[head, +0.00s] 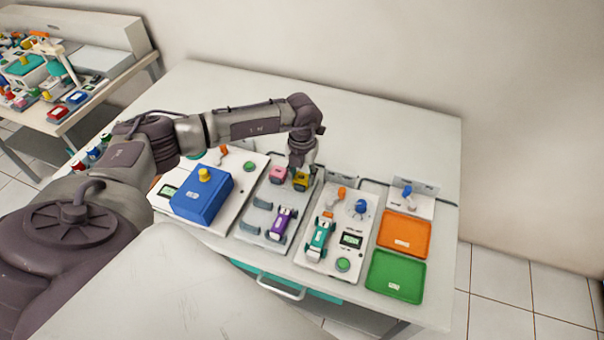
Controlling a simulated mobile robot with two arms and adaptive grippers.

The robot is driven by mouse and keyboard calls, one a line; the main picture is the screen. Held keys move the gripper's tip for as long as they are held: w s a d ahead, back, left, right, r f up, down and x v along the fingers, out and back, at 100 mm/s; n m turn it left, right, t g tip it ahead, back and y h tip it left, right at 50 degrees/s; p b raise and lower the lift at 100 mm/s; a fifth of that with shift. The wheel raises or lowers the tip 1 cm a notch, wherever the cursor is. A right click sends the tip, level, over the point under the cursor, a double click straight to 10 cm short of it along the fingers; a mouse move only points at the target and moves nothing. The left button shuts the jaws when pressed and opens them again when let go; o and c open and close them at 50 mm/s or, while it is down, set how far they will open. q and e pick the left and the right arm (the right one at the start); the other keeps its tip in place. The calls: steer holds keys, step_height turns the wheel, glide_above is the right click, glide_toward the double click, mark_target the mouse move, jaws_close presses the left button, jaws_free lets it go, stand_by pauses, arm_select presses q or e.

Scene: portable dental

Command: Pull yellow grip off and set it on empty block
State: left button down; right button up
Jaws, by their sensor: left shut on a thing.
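The gripper partly covers the top of the yellow grip. I cannot tell whether it is still seated on the panel or lifted. A pink piece (278,175) sits just left of it. A purple piece (281,222) lies farther forward on the same panel (254,238). Grey curved holders, one at the panel's left (262,206), hold nothing visible. I cannot tell which part is the empty block. My right gripper is out of view.
A blue box (200,205) with a yellow knob stands on the left panel. A panel with a teal piece (320,240) and blue knob is to the right. Orange (404,234) and green (397,277) trays lie at the far right. The table's back (390,135) is clear.

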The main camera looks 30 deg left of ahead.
arm_select(q)
steer(key=c, duration=0.5)
jaws_free()
steer(key=shift+c, duration=0.2)
step_height(320, 180, up, 12)
steer(key=shift+f, duration=0.1)
